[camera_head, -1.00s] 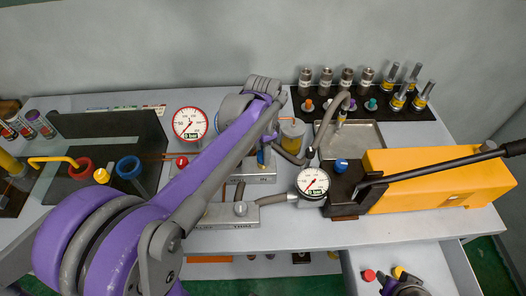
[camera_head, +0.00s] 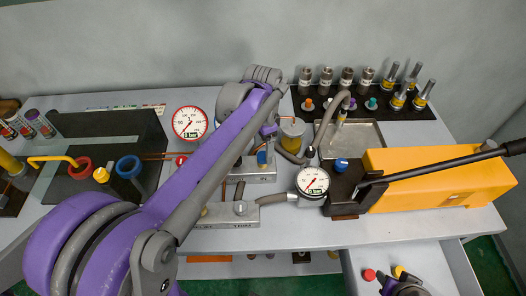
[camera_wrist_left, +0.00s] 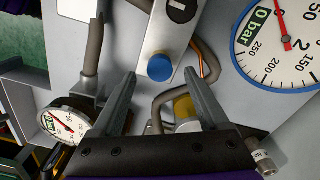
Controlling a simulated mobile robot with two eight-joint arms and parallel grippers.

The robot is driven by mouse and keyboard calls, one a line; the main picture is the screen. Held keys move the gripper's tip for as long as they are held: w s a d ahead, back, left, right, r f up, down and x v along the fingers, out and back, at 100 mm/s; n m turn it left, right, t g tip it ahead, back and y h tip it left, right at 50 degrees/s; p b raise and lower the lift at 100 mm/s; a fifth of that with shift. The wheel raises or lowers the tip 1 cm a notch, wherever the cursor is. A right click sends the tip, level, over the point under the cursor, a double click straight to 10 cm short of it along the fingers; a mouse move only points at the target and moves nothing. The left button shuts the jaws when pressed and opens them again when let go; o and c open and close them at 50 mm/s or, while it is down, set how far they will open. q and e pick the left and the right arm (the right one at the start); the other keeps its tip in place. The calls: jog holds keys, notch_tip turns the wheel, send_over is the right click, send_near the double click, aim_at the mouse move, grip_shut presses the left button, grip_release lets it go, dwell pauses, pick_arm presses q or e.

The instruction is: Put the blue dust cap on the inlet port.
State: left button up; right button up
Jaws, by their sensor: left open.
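A round blue cap (camera_wrist_left: 160,68) shows in the left wrist view, at the end of a silver block (camera_wrist_left: 172,25). A small blue piece (camera_head: 262,157) beside the same kind of metal block (camera_head: 255,176) shows in the head view. My left gripper (camera_wrist_left: 159,76) is open; its two fingers point toward the blue cap, one on each side in the picture. I cannot tell whether they touch it. In the head view my left gripper (camera_head: 268,130) is above the block, its fingertips mostly hidden. I cannot make out the inlet port for certain.
Gauges (camera_head: 189,123) (camera_head: 312,181) and hoses crowd the block. An orange hand pump (camera_head: 440,180) with a blue knob (camera_head: 341,165) stands right. A black rack (camera_head: 350,103) holds fittings and coloured caps. A drawer (camera_head: 420,262) is open at lower right, with part of my right arm over it.

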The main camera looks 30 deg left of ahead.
aim_at(263, 156)
pick_arm(q)
notch_tip(263, 156, up, 8)
jog(key=shift+s+f, duration=0.1)
jog(key=shift+f, duration=0.05)
dwell(0.6)
